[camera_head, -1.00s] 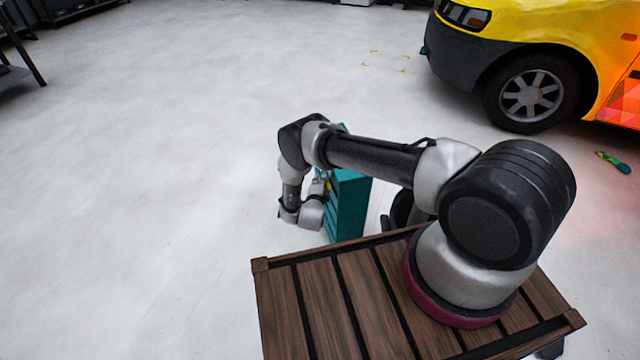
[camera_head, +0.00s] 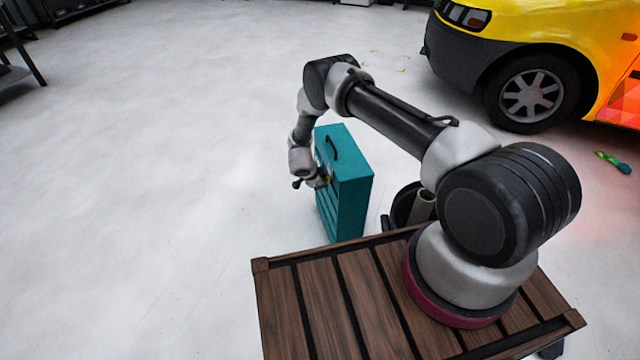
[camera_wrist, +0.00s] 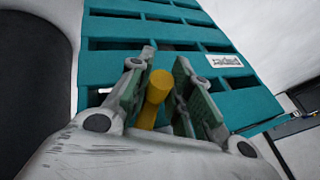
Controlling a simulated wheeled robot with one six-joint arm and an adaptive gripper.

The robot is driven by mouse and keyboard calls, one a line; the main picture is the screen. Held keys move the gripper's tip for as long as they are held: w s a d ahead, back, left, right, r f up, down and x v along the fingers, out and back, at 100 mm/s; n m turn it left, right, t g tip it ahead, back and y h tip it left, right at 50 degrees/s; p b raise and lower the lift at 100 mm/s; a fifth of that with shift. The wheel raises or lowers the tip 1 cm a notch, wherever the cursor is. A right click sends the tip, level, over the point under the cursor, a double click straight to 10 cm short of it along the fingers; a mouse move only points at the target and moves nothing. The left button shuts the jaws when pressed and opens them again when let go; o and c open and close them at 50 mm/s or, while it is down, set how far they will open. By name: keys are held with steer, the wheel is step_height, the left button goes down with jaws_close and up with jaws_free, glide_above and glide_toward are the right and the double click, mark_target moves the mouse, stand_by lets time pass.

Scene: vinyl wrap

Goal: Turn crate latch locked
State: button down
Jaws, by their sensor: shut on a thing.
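A teal crate (camera_head: 357,205) with slatted sides and a black handle on top stands upright on the floor, beyond the wooden deck. In the wrist view its slatted face (camera_wrist: 200,34) fills the upper part. A yellow latch bar (camera_wrist: 155,98) juts from that face toward the camera. My gripper (camera_wrist: 164,72) is shut on the latch, one finger on each side of it. In the head view my gripper (camera_head: 322,180) is at the crate's left face, and the latch is mostly hidden there. The latch's base is hidden by the fingers.
A small white label (camera_wrist: 224,61) with dark lettering is on the crate face. A black bin (camera_head: 402,208) stands right of the crate. The brown wooden deck (camera_head: 330,300) carries my arm. A yellow van (camera_head: 545,55) is at the back right.

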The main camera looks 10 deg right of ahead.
steer(key=g, duration=0.3)
steer(key=shift+w+n+g, duration=0.15)
steer(key=shift+n+g, duration=0.55)
steer(key=shift+g, duration=0.8)
steer(key=shift+d+g, duration=0.1)
steer(key=shift+g, duration=0.2)
steer(key=c, duration=1.3)
jaws_free()
steer(key=v, duration=1.2)
